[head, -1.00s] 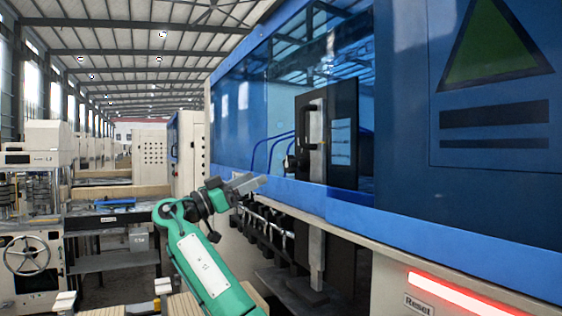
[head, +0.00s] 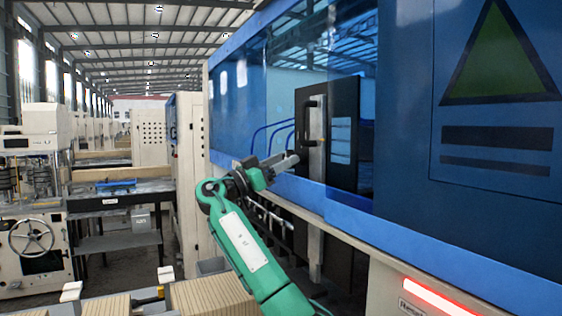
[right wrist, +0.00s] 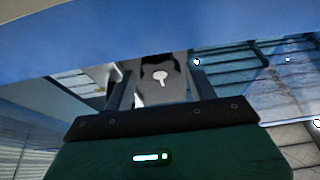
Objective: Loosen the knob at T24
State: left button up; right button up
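My right gripper (head: 290,160) is at the end of the green arm, in front of the blue machine (head: 490,200). In the head view its tip overlaps the lower left edge of a black panel with a handle (head: 308,118). In the right wrist view the two fingers of the right gripper (right wrist: 160,84) stand apart. A small pale T-shaped piece, perhaps the knob (right wrist: 160,77), shows between them against a grey and black surface. I cannot tell how far off it is, and no T24 label is readable. My left gripper is not in view.
A blue rail (head: 350,204) runs along the machine below the window. A lit red strip (head: 440,296) and a Reset plate (head: 416,309) are at the lower right. Stacked tan boards (head: 212,298) lie at the bottom. A machine with a handwheel (head: 31,238) stands left.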

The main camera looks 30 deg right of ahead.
jog(key=c, duration=0.7)
jog(key=shift+n+t+y+b, duration=0.3)
jog(key=shift+n+t+b, duration=0.95)
jog(key=shift+n+b, duration=1)
jog(key=shift+n+t+y+b, duration=0.3)
jog(key=shift+n+t+b, duration=1.25)
jog(key=shift+n, duration=1.1)
jog(key=shift+g+b, duration=0.3)
jog(key=o, duration=1)
jog(key=shift+d, duration=0.1)
